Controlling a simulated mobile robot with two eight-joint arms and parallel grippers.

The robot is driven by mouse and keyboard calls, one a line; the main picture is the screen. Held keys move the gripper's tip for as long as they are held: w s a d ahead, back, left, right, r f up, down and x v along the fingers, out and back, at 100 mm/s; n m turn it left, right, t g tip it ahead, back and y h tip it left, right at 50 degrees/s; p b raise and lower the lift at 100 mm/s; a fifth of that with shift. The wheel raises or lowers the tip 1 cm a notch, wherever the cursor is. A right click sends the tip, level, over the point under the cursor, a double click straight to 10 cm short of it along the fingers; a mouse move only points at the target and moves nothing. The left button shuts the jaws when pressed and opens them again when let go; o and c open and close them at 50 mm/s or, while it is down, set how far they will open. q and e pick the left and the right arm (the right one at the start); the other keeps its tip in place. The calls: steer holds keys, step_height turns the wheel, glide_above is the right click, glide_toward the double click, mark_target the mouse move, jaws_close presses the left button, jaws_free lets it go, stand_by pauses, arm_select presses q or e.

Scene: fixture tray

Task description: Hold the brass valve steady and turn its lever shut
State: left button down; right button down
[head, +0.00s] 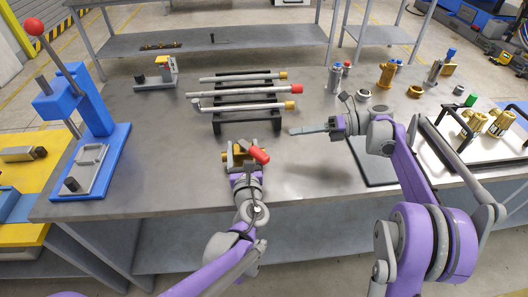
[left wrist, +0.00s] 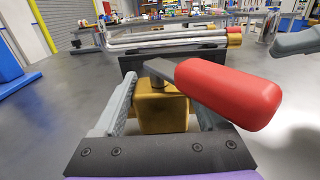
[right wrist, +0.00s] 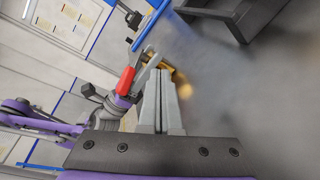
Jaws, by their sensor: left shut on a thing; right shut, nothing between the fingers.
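The brass valve (head: 236,158) stands near the front edge of the table, left of centre. Its red lever (head: 260,155) sticks out to the right and slightly toward me. In the left wrist view, my left gripper (left wrist: 160,118) is shut on the brass valve body (left wrist: 162,110), one finger on each side, with the red lever (left wrist: 228,92) above it. My right gripper (head: 295,131) is shut and empty, to the right of and beyond the valve, apart from the lever. In the right wrist view, its fingers (right wrist: 162,80) are together, and the red lever (right wrist: 126,80) shows beyond them.
A rack (head: 245,127) with several pipes lies just behind the valve. A blue press (head: 92,120) stands at the left. Several metal fittings (head: 386,75) stand at the back right, and a white tray (head: 445,150) with black handles at the right. Bare table lies between valve and right arm.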

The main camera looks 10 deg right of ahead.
glide_toward(253, 152)
steer(key=shift+w+a+f, duration=0.65)
steer(key=shift+w+f, duration=0.15)
steer(key=shift+w+a+f, duration=0.7)
steer(key=shift+w+f, duration=0.1)
steer(key=shift+s+a, duration=0.1)
steer(key=shift+a, duration=0.05)
stand_by(0.7)
steer(key=shift+s+a, duration=0.15)
steer(key=shift+a, duration=0.05)
steer(key=shift+s+a, duration=0.15)
steer(key=shift+a, duration=0.05)
stand_by(0.5)
